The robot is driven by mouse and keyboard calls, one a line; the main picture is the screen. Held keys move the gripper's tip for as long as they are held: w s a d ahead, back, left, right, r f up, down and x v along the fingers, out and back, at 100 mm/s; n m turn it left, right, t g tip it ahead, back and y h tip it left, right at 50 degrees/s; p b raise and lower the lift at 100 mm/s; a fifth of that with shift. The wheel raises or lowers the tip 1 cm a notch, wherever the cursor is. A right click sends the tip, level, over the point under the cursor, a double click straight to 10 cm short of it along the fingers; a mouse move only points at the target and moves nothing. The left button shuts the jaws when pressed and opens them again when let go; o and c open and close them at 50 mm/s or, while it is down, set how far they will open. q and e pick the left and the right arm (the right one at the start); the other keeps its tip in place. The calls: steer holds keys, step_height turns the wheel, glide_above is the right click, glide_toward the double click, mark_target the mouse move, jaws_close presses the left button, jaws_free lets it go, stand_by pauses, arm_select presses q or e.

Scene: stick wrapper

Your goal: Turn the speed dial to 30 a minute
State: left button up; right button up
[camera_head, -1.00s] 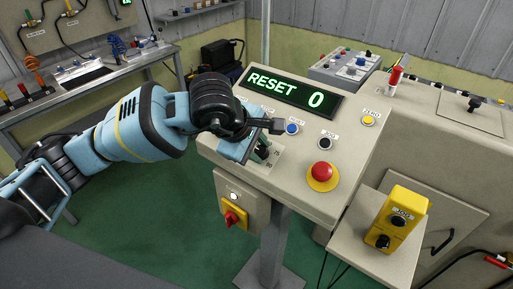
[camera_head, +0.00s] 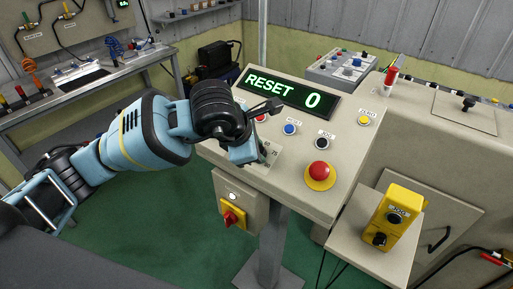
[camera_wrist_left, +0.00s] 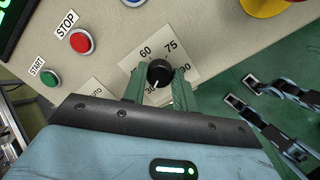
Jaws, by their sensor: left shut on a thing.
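The speed dial is a round black knob (camera_wrist_left: 159,72) on a pale scale plate marked 60, 75, 90 and 30 in the left wrist view. My left gripper (camera_wrist_left: 160,82) is shut on it, with a green finger on each side. A white mark on the knob's lower side points toward the 30 label, which the gripper partly covers. In the head view, my left gripper (camera_head: 258,152) reaches down to the panel and hides the knob; part of the scale plate (camera_head: 273,154) shows beside it. The display (camera_head: 290,92) reads RESET 0.
The sloping panel has a red emergency button (camera_head: 319,170), a blue button (camera_head: 290,129), a black knob (camera_head: 322,143) and a yellow button (camera_head: 364,121). Red stop (camera_wrist_left: 81,41) and green start (camera_wrist_left: 50,78) buttons lie near the left gripper. A yellow jog box (camera_head: 398,216) stands at right.

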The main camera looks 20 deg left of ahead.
stand_by(0.4)
arm_select(q)
steer(key=o, duration=1)
steer(key=shift+r, duration=0.1)
steer(key=v, duration=0.7)
steer(key=shift+s+a+r, duration=0.1)
steer(key=shift+s+r, duration=0.1)
steer(key=shift+r, duration=0.1)
